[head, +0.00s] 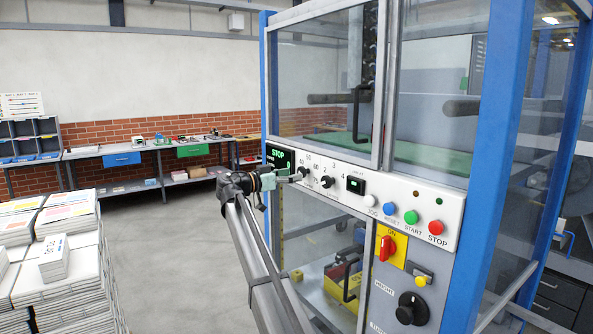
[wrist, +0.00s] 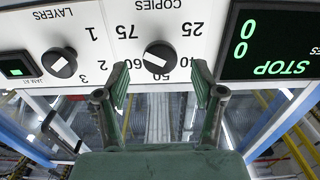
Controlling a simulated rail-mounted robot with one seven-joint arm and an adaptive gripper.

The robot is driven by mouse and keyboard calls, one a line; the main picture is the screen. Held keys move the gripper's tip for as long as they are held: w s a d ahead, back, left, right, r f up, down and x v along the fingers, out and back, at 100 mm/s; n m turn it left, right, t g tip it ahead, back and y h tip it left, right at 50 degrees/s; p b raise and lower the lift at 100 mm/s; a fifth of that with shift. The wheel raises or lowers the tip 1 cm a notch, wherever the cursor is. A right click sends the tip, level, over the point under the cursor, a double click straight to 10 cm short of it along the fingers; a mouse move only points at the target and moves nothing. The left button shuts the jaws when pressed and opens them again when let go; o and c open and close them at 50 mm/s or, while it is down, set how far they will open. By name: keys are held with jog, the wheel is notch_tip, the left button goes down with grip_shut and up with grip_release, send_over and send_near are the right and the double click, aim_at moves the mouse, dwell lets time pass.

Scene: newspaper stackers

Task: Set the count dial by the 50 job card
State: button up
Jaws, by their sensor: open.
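The count dial (wrist: 158,57), a black knob with a white pointer bar, sits under COPIES on the white panel. The wrist view is upside down. The marks 25, 40, 50, 60 and 75 ring it; I cannot tell exactly which one the bar marks. My gripper (wrist: 160,80) is open, with one green-padded finger on each side of the knob's lower edge in the picture; contact is not clear. In the head view my gripper (head: 287,178) is at the panel's left end, partly hiding the dial. No 50 job card is readable.
The LAYERS knob (wrist: 63,62) is close beside the dial. A display (wrist: 268,42) reads STOP and 00. The panel (head: 385,199) also carries coloured buttons, including a red STOP button (head: 436,227). Paper stacks (head: 55,270) stand at left; open floor lies between.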

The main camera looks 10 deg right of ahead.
aim_at(304, 172)
jog(key=shift+p+x, duration=0.3)
jog(key=shift+x, duration=1.1)
jog(key=c, duration=1.2)
jog(key=shift+o, duration=0.2)
